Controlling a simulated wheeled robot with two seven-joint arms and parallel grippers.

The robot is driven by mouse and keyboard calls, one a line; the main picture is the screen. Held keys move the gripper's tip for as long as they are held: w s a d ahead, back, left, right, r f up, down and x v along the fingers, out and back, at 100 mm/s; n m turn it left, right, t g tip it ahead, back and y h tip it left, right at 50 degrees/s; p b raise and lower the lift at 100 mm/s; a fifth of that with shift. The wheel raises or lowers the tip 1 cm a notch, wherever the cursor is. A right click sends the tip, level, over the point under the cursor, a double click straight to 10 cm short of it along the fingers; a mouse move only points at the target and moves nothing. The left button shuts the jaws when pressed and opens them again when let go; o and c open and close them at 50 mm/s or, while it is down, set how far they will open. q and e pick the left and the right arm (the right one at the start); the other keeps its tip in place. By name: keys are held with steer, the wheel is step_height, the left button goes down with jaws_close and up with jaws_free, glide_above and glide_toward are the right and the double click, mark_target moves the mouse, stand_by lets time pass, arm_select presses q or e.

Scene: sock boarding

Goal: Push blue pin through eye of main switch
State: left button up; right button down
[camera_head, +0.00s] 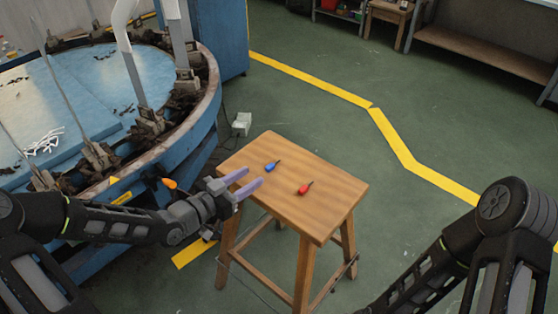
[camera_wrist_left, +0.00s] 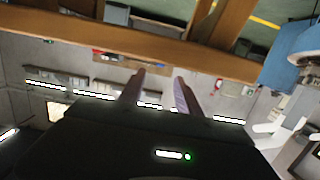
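A small blue pin (camera_head: 272,166) with a dark tip lies on the top of a wooden stool (camera_head: 330,201). My left gripper (camera_head: 254,176) is open and empty at the stool's left edge, its two pale purple fingers pointing toward the blue pin, apart from it. In the left wrist view the fingers (camera_wrist_left: 157,82) stand apart with nothing between them. An orange knob (camera_head: 169,183) shows at the rim of the blue machine; I cannot tell whether it belongs to the main switch, and no eye can be made out. My right gripper is out of view.
A red pin (camera_head: 305,188) lies on the stool, right of the blue one. The round blue machine (camera_head: 207,110) fills the left side. A grey box (camera_head: 241,124) with a cable is on the floor behind the stool. Green floor (camera_head: 330,120) is clear beyond.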

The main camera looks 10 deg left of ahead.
mark_target(272, 164)
arm_select(q)
steer(key=shift+x, duration=1.2)
steer(key=shift+b+x, duration=0.3)
steer(key=shift+x, duration=2.35)
jaws_close()
